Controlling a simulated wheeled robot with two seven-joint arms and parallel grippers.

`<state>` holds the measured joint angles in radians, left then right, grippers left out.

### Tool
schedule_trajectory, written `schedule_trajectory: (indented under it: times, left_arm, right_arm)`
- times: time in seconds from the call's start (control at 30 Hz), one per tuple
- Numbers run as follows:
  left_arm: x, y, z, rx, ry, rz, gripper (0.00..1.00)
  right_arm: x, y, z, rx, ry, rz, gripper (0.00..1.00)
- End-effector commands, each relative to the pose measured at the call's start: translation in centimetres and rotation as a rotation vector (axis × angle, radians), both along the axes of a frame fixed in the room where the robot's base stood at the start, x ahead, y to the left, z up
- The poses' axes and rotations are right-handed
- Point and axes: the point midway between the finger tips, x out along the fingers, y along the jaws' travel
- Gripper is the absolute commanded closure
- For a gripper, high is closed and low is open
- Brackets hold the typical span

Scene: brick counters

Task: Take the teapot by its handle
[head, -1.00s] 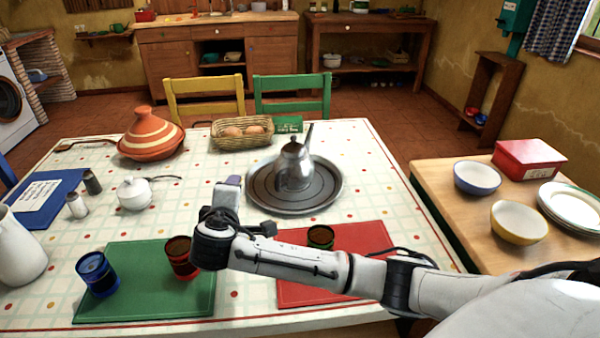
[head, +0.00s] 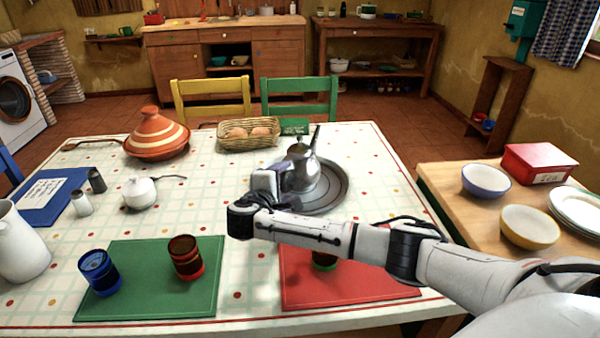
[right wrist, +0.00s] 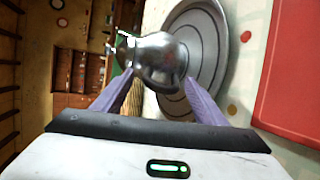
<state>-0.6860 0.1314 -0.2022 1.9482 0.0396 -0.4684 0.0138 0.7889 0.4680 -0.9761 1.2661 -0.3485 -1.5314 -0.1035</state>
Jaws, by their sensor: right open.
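The silver teapot (head: 303,172) stands upright on a round metal tray (head: 338,190) in the middle of the table, its spout pointing up and to the right. My right gripper (head: 286,175) is at its near left side and covers part of it. In the right wrist view the purple fingers (right wrist: 159,78) are apart, with the teapot (right wrist: 158,60) just ahead and between their tips. I cannot make out the handle clearly, nor tell whether a finger touches the pot. My left gripper is out of view.
A red cup (head: 186,257) and a blue cup (head: 99,272) stand on the green mat (head: 140,303). Another cup (head: 324,262) is partly hidden behind my right arm. An egg basket (head: 248,137) and a striped tagine (head: 157,138) stand farther back.

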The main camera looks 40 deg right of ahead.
Motion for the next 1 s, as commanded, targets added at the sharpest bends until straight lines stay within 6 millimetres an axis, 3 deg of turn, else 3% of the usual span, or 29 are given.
schedule_trajectory:
  times: [0.33, 0.73, 1.0]
  left_arm:
    - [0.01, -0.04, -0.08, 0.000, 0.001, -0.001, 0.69]
    - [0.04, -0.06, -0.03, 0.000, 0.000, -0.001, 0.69]
    - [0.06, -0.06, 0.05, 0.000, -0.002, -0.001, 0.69]
  right_arm:
    - [0.59, -0.77, -0.43, 0.002, -0.001, 0.001, 0.34]
    - [0.61, -0.76, -0.30, 0.001, -0.003, 0.001, 1.00]
    - [0.78, -0.85, 0.28, -0.005, -0.012, 0.002, 1.00]
